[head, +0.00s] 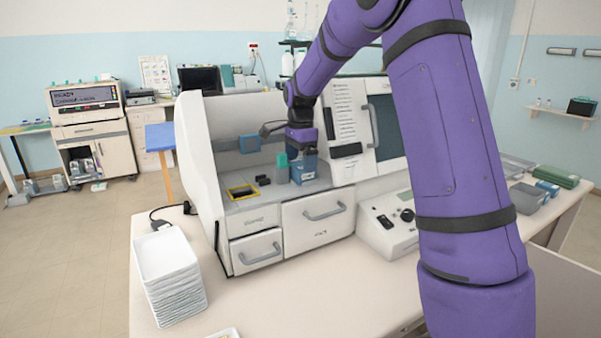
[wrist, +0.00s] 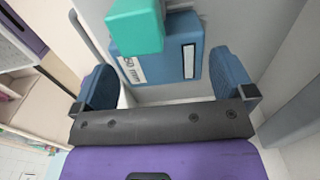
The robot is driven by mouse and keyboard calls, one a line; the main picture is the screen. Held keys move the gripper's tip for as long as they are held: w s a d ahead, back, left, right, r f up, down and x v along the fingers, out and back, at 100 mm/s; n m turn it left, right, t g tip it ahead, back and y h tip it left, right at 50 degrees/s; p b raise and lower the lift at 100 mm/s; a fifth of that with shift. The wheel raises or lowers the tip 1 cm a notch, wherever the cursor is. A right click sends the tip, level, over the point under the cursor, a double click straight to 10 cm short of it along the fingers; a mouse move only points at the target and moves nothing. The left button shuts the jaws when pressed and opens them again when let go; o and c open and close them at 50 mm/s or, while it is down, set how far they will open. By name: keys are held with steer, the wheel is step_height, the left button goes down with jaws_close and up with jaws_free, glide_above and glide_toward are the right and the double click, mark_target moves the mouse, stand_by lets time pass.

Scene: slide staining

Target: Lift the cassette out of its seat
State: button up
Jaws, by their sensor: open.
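A blue cassette (head: 304,170) with a pale label stands inside the white machine's open bay. In the wrist view the cassette (wrist: 160,66) shows with printed markings and a white strip, and a teal block (wrist: 135,25) covers part of it. The teal block also shows in the head view (head: 282,162). My gripper (wrist: 162,78) is open, with one blue finger toward each side of the cassette and visible gaps between. In the head view my gripper (head: 301,147) is above the cassette, its fingertips hard to make out. The cassette's seat is hidden.
The white machine's (head: 197,140) side wall and hood enclose the bay. A yellow-edged dark opening (head: 241,191) and small black pieces (head: 262,180) lie left of the cassette.

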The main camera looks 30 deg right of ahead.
steer(key=shift+f, duration=1.2)
steer(key=c, duration=0.8)
steer(key=shift+o, duration=0.2)
